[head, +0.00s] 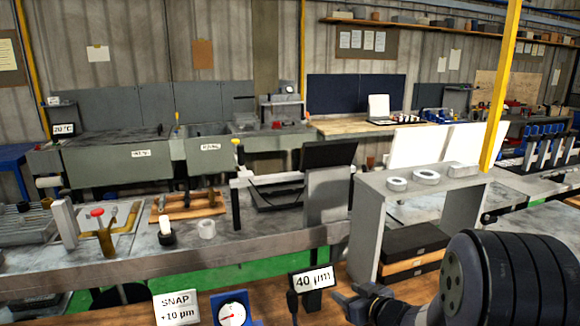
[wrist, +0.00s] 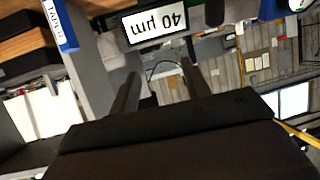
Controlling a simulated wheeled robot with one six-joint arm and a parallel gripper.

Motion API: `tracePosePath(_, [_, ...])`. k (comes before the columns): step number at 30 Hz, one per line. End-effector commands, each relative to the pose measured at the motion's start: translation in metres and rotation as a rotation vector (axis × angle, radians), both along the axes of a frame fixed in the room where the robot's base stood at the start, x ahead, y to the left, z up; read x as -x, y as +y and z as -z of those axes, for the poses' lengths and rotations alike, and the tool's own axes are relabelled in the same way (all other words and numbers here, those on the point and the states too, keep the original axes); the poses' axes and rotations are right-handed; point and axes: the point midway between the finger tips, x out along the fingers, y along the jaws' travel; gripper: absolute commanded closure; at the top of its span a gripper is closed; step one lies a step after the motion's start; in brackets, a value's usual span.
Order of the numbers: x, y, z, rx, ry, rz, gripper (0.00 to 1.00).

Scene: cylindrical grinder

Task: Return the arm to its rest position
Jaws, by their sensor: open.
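My gripper (head: 358,300) is low at the right of the head view, on the end of my dark arm. It is open, with nothing seen between its fingers. In the wrist view its two fingers (wrist: 160,92) stand apart, and the picture is upside down. A "40 µm" sign (head: 312,281) is just left of the gripper in the head view; it also shows inverted in the wrist view (wrist: 155,25), beyond the fingers. I cannot tell whether the gripper touches it.
A grey shelf stand (head: 365,225) with rings on top is behind my gripper. A "SNAP +10 µm" sign (head: 177,308) and a dial gauge (head: 232,310) stand left on the wooden top. A grey bench (head: 260,240) with fixtures runs behind. A yellow post (head: 503,80) rises at right.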

Motion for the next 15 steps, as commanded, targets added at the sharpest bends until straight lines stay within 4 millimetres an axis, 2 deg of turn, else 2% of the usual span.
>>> tracePosePath(2, [0.003, -0.005, 0.003, 0.0, 0.002, 0.01, 0.55])
tracePosePath(15, [0.002, -0.003, 0.063, -0.002, 0.004, 0.008, 0.55])
